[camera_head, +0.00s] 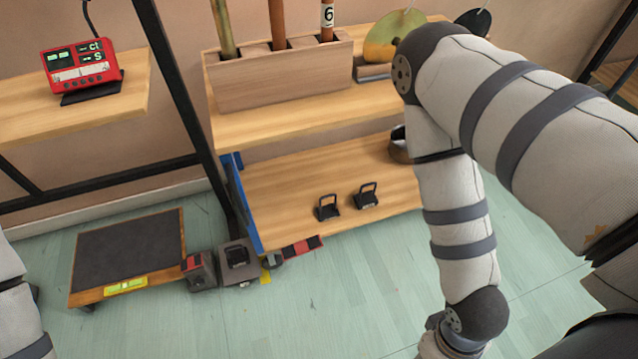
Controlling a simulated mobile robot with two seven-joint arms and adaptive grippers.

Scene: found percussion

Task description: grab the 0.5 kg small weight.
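Two small black weights with loop handles stand on the lower wooden shelf, the left one (328,208) and the right one (367,197). A similar small black item (237,257) sits on a grey block on the floor left of the shelf. No mass marking is readable, so I cannot tell which one is 0.5 kg. My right arm comes down on the right side, in front of the shelf's right part, and runs out at the bottom edge. Part of my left arm shows at the left edge. Neither gripper's fingers show.
A low dark-topped platform (130,248) stands on the floor at left, with a dark box with red (198,271) beside it. A blue upright panel (243,205) borders the lower shelf (285,190). A wooden holder (280,78) stands above.

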